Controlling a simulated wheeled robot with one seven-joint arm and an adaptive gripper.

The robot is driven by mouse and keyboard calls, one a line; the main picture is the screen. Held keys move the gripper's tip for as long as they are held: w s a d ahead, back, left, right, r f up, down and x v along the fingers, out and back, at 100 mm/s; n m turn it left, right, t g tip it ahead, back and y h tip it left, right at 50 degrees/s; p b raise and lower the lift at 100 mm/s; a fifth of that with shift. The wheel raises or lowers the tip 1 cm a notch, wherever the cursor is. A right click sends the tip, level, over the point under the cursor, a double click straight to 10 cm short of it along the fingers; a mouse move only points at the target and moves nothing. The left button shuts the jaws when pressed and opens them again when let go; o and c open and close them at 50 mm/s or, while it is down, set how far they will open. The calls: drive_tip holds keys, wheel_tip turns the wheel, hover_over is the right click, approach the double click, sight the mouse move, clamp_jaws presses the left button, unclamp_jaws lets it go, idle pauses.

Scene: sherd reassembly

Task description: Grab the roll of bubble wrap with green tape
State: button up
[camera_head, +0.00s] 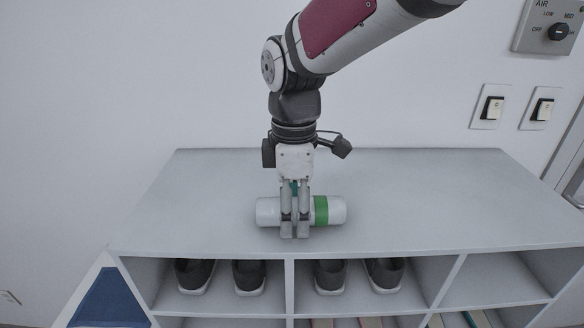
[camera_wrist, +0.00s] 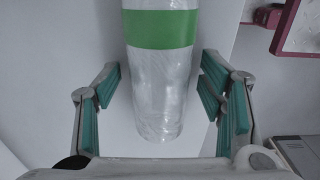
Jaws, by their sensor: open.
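The roll of bubble wrap (camera_head: 335,211) lies on its side on top of the grey shelf unit (camera_head: 420,190), a green tape band around it right of its middle. In the wrist view the clear, shiny roll (camera_wrist: 160,95) runs down from the top edge, with the green tape (camera_wrist: 160,29) near the top. My gripper (camera_head: 295,228) points down at the roll, left of the tape. In the wrist view my open gripper (camera_wrist: 165,100) has one teal-padded finger on each side of the roll, with gaps visible. The fingers hide part of the roll in the head view.
Dark shoes (camera_head: 330,275) stand in the compartments below the top, and books (camera_head: 455,319) sit lower down. A white wall with light switches (camera_head: 492,107) is behind. The shelf top around the roll is clear.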

drive_tip(key=shift+c, duration=0.5)
drive_tip(key=c, duration=1.1)
drive_tip(key=shift+o, duration=0.2)
